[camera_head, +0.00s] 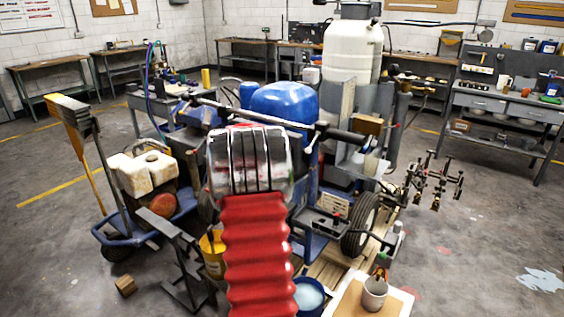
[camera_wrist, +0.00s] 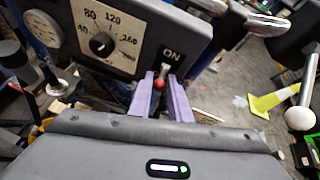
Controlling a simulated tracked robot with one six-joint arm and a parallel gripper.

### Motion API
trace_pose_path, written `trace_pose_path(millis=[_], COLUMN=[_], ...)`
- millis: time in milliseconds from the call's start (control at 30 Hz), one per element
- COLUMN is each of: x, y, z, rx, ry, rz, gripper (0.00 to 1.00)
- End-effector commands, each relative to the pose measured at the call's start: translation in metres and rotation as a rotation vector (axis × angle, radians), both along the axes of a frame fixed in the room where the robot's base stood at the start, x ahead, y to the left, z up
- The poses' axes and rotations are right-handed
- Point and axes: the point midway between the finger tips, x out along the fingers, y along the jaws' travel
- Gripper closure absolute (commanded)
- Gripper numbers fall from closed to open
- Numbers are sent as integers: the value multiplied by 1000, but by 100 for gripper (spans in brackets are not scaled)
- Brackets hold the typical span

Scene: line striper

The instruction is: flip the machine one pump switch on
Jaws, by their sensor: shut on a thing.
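The line striping machine (camera_head: 283,103), with a blue engine cover, stands mid-frame in the head view. In the wrist view its dark control panel (camera_wrist: 195,40) carries a dial plate and a white ON label. The pump switch (camera_wrist: 158,86), a short lever with a red tip, sits just below that label. The purple fingers of my gripper (camera_wrist: 163,93) reach up to it, one on each side, and are shut on it. The tip points down in the picture, away from the label. Whether the switch is on is unclear. My red arm hides my gripper in the head view.
A pressure gauge (camera_wrist: 43,28) and a dial (camera_wrist: 102,45) sit left of the switch. A yellow-green object (camera_wrist: 275,99) and a white ball-ended handle (camera_wrist: 301,118) are at the right. A cart (camera_head: 150,228) stands left of the machine.

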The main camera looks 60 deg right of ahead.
Motion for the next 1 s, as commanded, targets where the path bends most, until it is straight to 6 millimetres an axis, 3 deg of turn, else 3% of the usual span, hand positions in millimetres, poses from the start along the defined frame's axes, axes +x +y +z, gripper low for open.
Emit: trace_pose_path(millis=[33, 1000], x=[7, 6], y=[0, -5], z=[5, 17], rx=[8, 311], ry=[-10, -60], rz=[15, 13], gripper=[100, 100])
